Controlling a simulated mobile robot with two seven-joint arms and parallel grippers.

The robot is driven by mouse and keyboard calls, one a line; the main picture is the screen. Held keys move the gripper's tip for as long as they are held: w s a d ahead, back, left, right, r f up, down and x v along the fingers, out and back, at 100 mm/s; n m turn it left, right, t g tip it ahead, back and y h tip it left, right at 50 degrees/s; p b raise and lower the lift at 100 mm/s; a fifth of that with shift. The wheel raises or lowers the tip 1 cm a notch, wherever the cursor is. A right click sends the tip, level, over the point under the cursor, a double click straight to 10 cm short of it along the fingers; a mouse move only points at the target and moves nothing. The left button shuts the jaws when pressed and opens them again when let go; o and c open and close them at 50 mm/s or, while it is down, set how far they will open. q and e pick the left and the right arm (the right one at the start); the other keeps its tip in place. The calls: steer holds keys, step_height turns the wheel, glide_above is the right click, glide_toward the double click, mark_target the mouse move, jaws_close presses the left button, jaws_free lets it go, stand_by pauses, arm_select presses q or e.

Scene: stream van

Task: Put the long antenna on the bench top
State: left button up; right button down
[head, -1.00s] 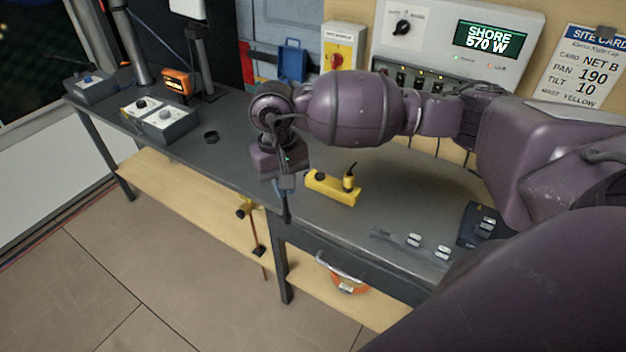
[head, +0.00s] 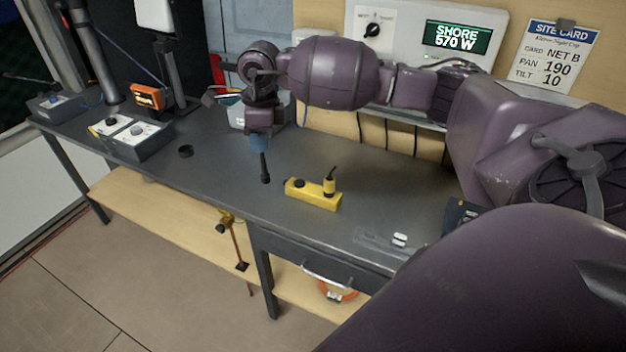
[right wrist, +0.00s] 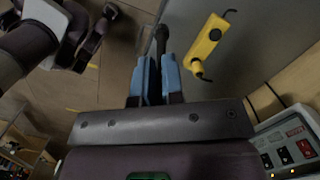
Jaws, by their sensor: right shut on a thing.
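My right gripper (head: 260,140) has its blue fingers shut on a dark, slim rod with a thicker end, which looks like the long antenna (head: 265,168). The antenna points down over the grey bench top (head: 215,185). I cannot tell whether its tip touches the surface. In the right wrist view, the antenna (right wrist: 161,38) sticks out from between the blue fingers (right wrist: 158,75), near the bench edge. Its upper part is hidden by the gripper.
A yellow box (head: 308,194) with a black stub lies just right of the antenna. A dark ring (head: 185,151) and grey control boxes (head: 140,138) stand to the left.

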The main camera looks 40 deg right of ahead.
steer(key=w+d+r+m+h+b, duration=0.1)
steer(key=w+d+m, duration=0.15)
steer(key=m, duration=0.35)
steer(key=w+d+r+m, duration=0.1)
steer(key=d+r+m, duration=0.1)
steer(key=d+m, duration=0.35)
arm_select(q)
steer(key=shift+s+f, duration=0.2)
steer(key=shift+f, duration=0.3)
steer(key=shift+s+f, duration=0.2)
steer(key=shift+f, duration=0.25)
arm_select(e)
step_height(320, 180, down, 20)
steer(key=a+m, duration=0.1)
steer(key=a, duration=0.1)
steer(key=shift+t, duration=0.3)
steer(key=shift+f, duration=0.1)
steer(key=shift+f, duration=0.2)
steer(key=c, duration=1.3)
jaws_free()
arm_select(q)
steer(key=shift+w, duration=0.25)
arm_select(e)
steer(key=shift+o, duration=0.3)
